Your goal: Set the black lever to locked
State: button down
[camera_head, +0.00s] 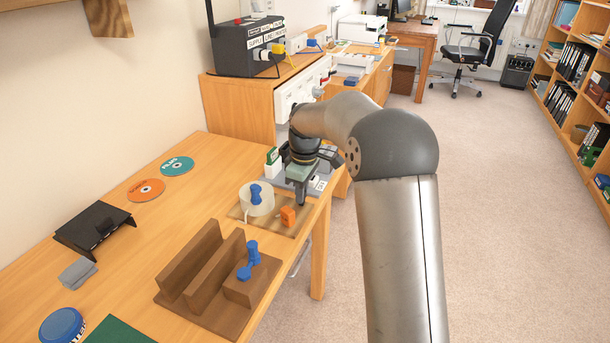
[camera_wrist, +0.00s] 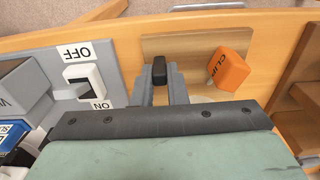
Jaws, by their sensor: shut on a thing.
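The black lever (camera_wrist: 159,70) shows in the wrist view as a short dark piece standing over the light wooden board (camera_wrist: 190,48). My gripper (camera_wrist: 161,86) has its two grey fingers closed on either side of it. In the head view my gripper (camera_head: 302,200) reaches down at the table's right edge, by the board (camera_head: 240,212). The lever cannot be made out there, behind the fingers. I see no locked marking, so I cannot tell the lever's setting.
An orange CLIP block (camera_wrist: 230,69) stands close right of my fingers in the wrist view. A white ON/OFF switch (camera_wrist: 85,85) is on the left.

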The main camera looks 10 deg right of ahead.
jog(key=g+h+p, duration=0.1)
jog(key=p, duration=0.2)
jog(key=a+g+h+p, duration=0.1)
jog(key=p, duration=0.2)
jog(key=shift+w+a+r+h, duration=0.1)
jog(key=shift+w+r+h, duration=0.2)
jog(key=shift+w, duration=0.1)
jog(key=h+p, duration=0.1)
jog(key=p, duration=0.1)
jog(key=f+g+h+p, duration=0.1)
jog(key=p, duration=0.1)
jog(key=shift+w+a+g, duration=0.25)
jog(key=shift+a+g, duration=0.05)
jog(key=shift+a, duration=0.05)
jog(key=shift+f+h, duration=0.1)
jog(key=shift+h, duration=0.2)
jog(key=c, duration=1.4)
grip_release()
jog(key=shift+c, duration=0.2)
jog(key=p+v, duration=0.2)
jog(key=v, duration=1.5)
jog(key=shift+r, duration=0.25)
